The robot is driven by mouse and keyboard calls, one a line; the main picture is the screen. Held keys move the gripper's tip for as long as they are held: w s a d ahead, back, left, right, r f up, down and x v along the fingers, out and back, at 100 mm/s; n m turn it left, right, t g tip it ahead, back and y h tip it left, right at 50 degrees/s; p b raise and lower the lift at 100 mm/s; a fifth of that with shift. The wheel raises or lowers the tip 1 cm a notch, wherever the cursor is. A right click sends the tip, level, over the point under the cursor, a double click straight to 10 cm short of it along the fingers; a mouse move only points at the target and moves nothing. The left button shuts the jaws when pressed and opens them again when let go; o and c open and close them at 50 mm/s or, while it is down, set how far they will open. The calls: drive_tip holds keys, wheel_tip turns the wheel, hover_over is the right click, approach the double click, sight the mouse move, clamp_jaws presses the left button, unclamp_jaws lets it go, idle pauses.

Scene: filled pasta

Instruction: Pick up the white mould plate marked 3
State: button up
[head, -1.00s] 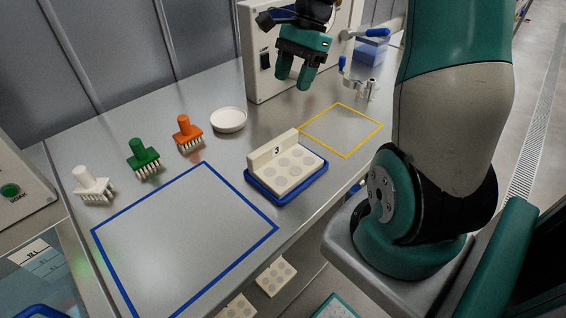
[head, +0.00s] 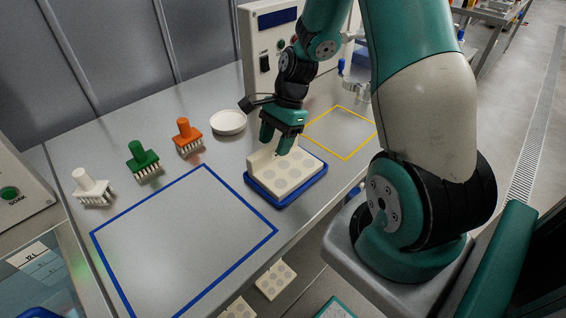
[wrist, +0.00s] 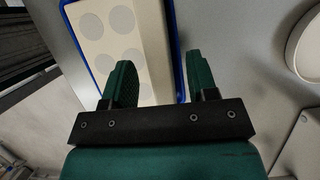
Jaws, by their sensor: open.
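The white mould plate (head: 296,175) has rows of grey round recesses and an upright back wall, where the 3 was visible earlier. It sits in a blue tray (head: 283,203). My gripper (head: 276,145) is open and points down at the upright wall, covering part of it in the head view. In the wrist view, the plate (wrist: 95,45) and its wall (wrist: 155,45) lie beyond the fingertips (wrist: 160,72), with the wall lined up between them. I cannot tell whether the fingers touch it.
White (head: 92,186), green (head: 143,160) and orange (head: 188,137) brushes and a white dish (head: 228,122) stand to the left. A blue outlined area (head: 185,240) and a yellow outlined area (head: 342,132) are empty. A machine (head: 262,55) stands behind.

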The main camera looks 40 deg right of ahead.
drive_tip(key=shift+x, duration=0.95)
drive_tip(key=shift+c, duration=0.4)
clamp_jaws()
